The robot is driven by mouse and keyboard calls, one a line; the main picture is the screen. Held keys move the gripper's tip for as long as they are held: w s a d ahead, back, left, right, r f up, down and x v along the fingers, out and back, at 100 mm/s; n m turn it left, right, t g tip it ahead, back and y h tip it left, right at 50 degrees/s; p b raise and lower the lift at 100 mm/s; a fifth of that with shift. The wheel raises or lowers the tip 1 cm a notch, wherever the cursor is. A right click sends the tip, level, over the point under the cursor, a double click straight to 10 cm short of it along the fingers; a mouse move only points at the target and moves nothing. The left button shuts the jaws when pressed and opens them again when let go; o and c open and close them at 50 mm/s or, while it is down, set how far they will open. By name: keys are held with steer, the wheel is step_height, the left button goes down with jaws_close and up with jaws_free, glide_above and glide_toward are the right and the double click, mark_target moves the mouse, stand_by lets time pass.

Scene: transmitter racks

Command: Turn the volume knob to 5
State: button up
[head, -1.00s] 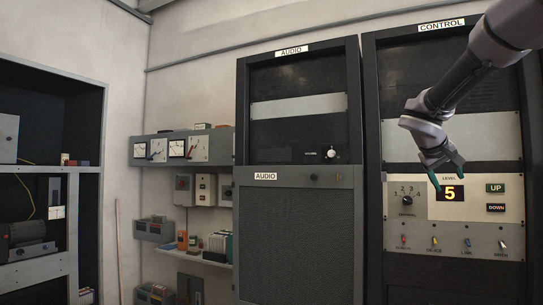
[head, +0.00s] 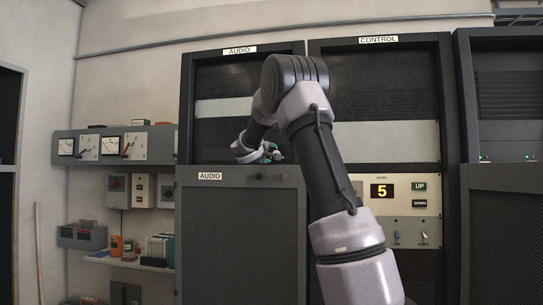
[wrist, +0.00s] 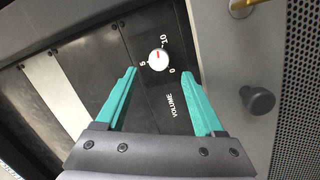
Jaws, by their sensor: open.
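The volume knob (wrist: 158,61) is a small white dial with a red pointer mark on a dark panel. In the head view my gripper (head: 272,154) is at the upper AUDIO rack (head: 222,135), and the knob is hidden.
A round dark knob (wrist: 258,100) sticks out from the pale panel to the right in the wrist view. The CONTROL rack (head: 400,150) stands to the right, with a lit LEVEL display (head: 382,191) reading 5. A shelf with meters (head: 110,145) is at the left.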

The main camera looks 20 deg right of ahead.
steer(key=shift+x, duration=2.3)
steer(key=shift+s+d, duration=0.1)
jaws_close()
steer(key=n+t, duration=0.1)
steer(key=n, duration=0.6)
steer(key=n+t+y, duration=0.1)
steer(key=n, duration=0.6)
steer(key=n+t, duration=0.1)
steer(key=n, duration=0.6)
steer(key=shift+s+d+f+y, duration=0.15)
steer(key=shift+f+y, duration=0.15)
steer(key=shift+n, duration=0.4)
